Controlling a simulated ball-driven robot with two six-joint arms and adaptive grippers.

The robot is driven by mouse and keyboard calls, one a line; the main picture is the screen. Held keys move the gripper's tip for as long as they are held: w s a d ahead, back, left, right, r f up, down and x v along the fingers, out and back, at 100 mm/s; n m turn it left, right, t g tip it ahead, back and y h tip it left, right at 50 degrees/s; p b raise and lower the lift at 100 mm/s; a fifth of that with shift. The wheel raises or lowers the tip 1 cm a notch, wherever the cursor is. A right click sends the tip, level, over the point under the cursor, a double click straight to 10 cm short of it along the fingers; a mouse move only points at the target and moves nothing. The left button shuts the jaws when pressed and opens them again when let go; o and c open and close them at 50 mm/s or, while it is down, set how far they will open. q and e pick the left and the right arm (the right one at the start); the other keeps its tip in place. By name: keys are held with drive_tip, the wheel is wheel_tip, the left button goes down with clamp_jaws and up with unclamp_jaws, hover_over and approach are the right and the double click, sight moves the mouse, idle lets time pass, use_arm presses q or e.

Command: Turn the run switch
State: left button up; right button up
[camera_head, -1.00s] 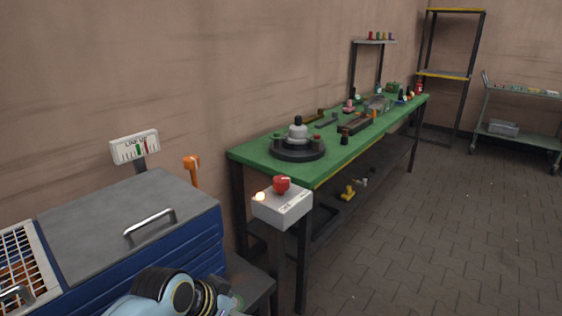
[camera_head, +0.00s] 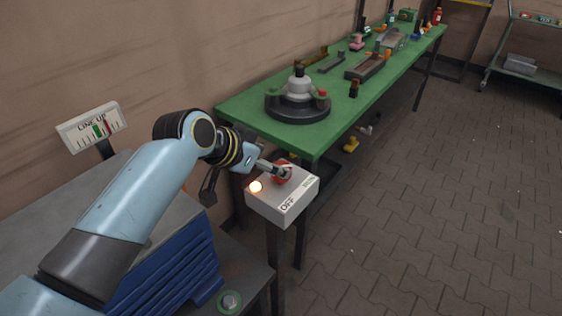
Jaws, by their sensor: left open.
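The run switch is a red knob (camera_head: 282,172) on top of a grey-white box (camera_head: 284,204) on a post. The box carries a lit orange-white lamp (camera_head: 255,187) at its left and an "OFF" label on its front edge. My left gripper (camera_head: 278,169) is at the knob, its fingers reaching in from the left and partly covering it. The fingers are open; I cannot tell whether they touch the knob. My right gripper is not in view.
A green workbench (camera_head: 240,110) with a round black fixture (camera_head: 297,106) and several parts stands just behind the box. A "LINE UP" gauge (camera_head: 92,127) stands over the blue cabinet (camera_head: 165,270) at left. The paved floor (camera_head: 430,210) at right is clear.

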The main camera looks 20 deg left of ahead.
use_arm(q)
drive_tip(key=x, duration=0.3)
drive_tip(key=shift+w+f, duration=0.3)
drive_tip(key=shift+x, duration=1.1)
drive_tip(key=shift+f, duration=0.1)
drive_tip(key=shift+c, duration=2.9)
drive_tip(key=c, duration=0.6)
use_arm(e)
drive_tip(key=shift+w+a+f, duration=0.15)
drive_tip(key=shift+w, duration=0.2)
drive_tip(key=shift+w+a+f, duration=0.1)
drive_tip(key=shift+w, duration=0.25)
